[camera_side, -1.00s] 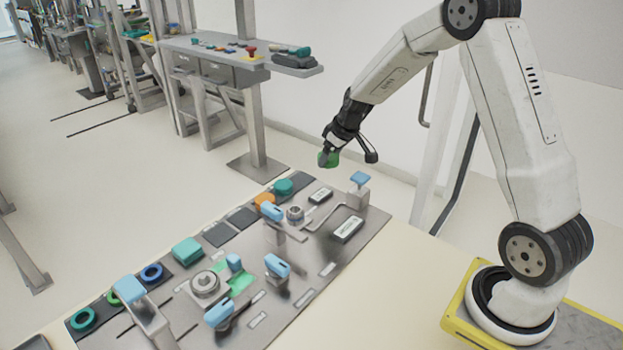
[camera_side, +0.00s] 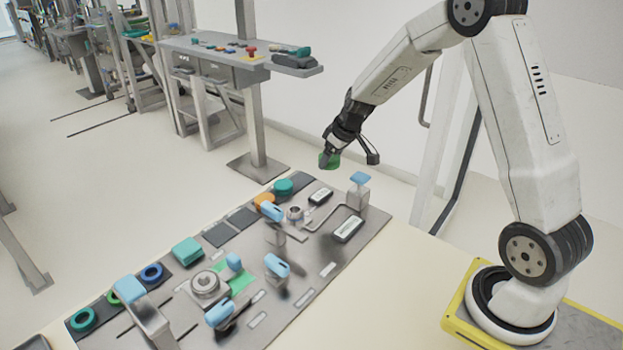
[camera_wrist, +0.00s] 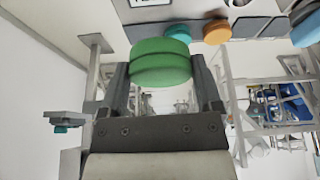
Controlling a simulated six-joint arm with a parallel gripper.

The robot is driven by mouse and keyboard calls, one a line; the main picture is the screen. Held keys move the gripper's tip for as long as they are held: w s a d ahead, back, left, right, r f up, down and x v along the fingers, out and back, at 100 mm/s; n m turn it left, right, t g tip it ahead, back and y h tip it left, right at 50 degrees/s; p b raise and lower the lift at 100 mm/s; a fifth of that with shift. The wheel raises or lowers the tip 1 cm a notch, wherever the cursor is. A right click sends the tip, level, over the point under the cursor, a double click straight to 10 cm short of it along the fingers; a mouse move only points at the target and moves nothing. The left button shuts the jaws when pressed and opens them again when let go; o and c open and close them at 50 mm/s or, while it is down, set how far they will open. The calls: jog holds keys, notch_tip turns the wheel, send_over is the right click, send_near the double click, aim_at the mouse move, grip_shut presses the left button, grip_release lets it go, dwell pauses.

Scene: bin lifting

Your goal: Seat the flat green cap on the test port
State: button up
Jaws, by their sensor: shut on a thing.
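The flat green cap (camera_wrist: 160,62) is held between the two fingers of my gripper (camera_wrist: 162,85) in the wrist view. In the side view my gripper (camera_side: 329,158) is shut on the green cap (camera_side: 332,161), in the air above the far right part of the steel board. A round metal fitting (camera_side: 295,213) stands on the board below and left of the gripper. Another, larger round metal fitting (camera_side: 205,284) stands nearer the front left. I cannot tell which of these is the test port.
The steel board (camera_side: 375,222) carries blue-handled clamps (camera_side: 277,265), a teal block (camera_side: 187,251), an orange cap (camera_side: 264,199), a teal cap (camera_side: 283,187), and blue (camera_side: 152,273) and green rings (camera_side: 82,318). A bench (camera_side: 240,60) stands behind. The air around my gripper is clear.

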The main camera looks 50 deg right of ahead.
send_over(294, 210)
jog(key=f, duration=0.3)
jog(key=shift+s+d, duration=0.1)
jog(key=shift+s, duration=0.3)
jog(key=shift+f, duration=0.25)
jog(key=shift+f, duration=2.1)
jog(key=shift+f, duration=1.05)
dwell(1.3)
jog(key=o, duration=1)
jog(key=shift+o, duration=0.2)
jog(key=shift+r, duration=0.15)
jog(key=shift+r, duration=3.85)
